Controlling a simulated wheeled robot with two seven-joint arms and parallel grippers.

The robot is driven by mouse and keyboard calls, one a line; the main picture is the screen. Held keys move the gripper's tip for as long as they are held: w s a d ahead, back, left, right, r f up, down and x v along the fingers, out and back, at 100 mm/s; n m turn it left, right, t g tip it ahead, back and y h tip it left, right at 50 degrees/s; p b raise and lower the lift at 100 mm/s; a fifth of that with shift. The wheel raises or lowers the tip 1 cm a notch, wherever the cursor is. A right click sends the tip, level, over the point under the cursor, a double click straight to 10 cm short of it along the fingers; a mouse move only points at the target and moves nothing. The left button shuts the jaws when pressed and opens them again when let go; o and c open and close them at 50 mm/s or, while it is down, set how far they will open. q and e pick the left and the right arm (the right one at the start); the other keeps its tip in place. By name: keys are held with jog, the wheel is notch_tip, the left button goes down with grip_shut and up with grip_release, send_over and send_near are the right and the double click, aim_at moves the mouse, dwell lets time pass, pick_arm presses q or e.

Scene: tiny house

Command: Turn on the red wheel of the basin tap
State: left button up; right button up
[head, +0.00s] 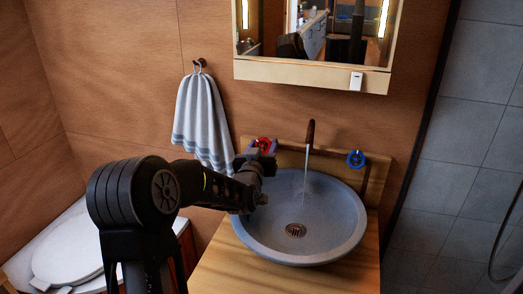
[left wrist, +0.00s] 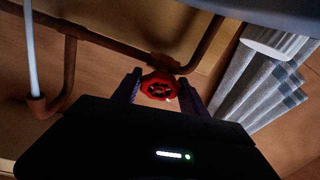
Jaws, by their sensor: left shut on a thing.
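The red wheel (head: 263,144) of the basin tap is on the wooden backboard, behind the basin's left rim. My left gripper (head: 260,153) reaches it from the front left. In the left wrist view the red wheel (left wrist: 160,87) sits between the two fingers, which are shut on it from both sides. The tap spout (head: 310,133) is a brown pipe, and a thin stream of water (head: 305,172) falls from it into the grey round basin (head: 338,250). The stream also shows in the left wrist view (left wrist: 31,50). My right gripper is not in view.
A blue wheel (head: 355,159) is right of the spout. A striped towel (head: 203,120) hangs on a hook left of the red wheel. A mirror cabinet (head: 310,73) is above. A toilet (head: 68,250) is at lower left. The wooden counter (head: 235,270) is bare in front.

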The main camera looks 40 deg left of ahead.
pick_arm(q)
jog(key=m+b, duration=0.1)
jog(key=b, duration=0.1)
jog(key=a+f+m+h+b, duration=0.1)
jog(key=m+b, duration=0.1)
jog(key=shift+s+a+t+b, duration=0.2)
jog(key=shift+s+t+b, duration=0.1)
jog(key=shift+s, duration=0.05)
jog(key=shift+r+m+h+b, duration=0.2)
jog(key=shift+m+h+b, duration=0.2)
jog(key=shift+m, duration=0.3)
jog(key=shift+r, duration=0.1)
jog(key=o, duration=1)
jog(key=shift+o, duration=0.7)
jog(key=shift+s+a, duration=0.15)
jog(key=shift+a, duration=0.05)
jog(key=shift+o, duration=1.1)
jog(key=shift+r, duration=0.1)
jog(key=shift+d, duration=0.1)
jog(key=shift+w+d+r, duration=0.1)
jog(key=shift+w+d, duration=0.15)
